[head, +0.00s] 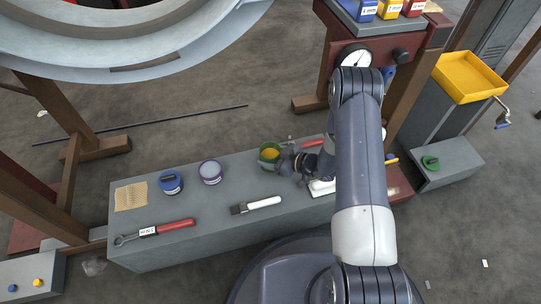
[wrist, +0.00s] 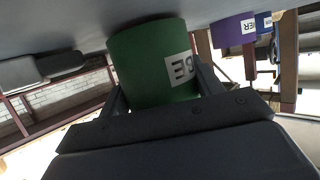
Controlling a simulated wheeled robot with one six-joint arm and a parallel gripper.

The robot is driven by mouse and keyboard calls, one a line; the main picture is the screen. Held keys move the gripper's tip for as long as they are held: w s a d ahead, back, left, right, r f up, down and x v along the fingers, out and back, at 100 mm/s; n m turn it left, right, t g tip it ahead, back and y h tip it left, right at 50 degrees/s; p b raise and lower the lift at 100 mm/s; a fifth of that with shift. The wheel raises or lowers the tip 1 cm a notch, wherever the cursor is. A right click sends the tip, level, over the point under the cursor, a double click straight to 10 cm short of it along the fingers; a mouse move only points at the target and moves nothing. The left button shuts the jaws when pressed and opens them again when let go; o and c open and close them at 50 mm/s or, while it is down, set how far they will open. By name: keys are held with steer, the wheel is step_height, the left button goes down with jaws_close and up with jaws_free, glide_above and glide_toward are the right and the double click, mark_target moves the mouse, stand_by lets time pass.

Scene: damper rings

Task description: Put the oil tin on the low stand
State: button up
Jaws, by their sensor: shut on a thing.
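My gripper (head: 284,158) is shut on a green tin (head: 269,153) near the back edge of the grey bench. The head view shows yellow inside its open top. In the wrist view the green tin (wrist: 152,62) sits between the fingers, with a white label of which "BE" shows; its base is at or very close to the bench top. A purple-banded tin (head: 210,172) and a blue tin (head: 171,182) stand to its left. I cannot read which tin is the oil tin. A low grey stand (head: 455,165) at the right bears a green object (head: 430,162).
The grey bench (head: 150,250) also bears a wrench with a red handle (head: 175,227), a brush (head: 262,204) and a tan mesh piece (head: 130,196). A yellow tray (head: 468,78) stands behind the low stand. A wooden-legged table with a gauge (head: 355,57) rises behind my arm.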

steer(key=shift+f, duration=0.1)
steer(key=o, duration=1.3)
step_height(320, 180, up, 10)
steer(key=p, duration=0.4)
jaws_close()
stand_by(0.6)
stand_by(0.8)
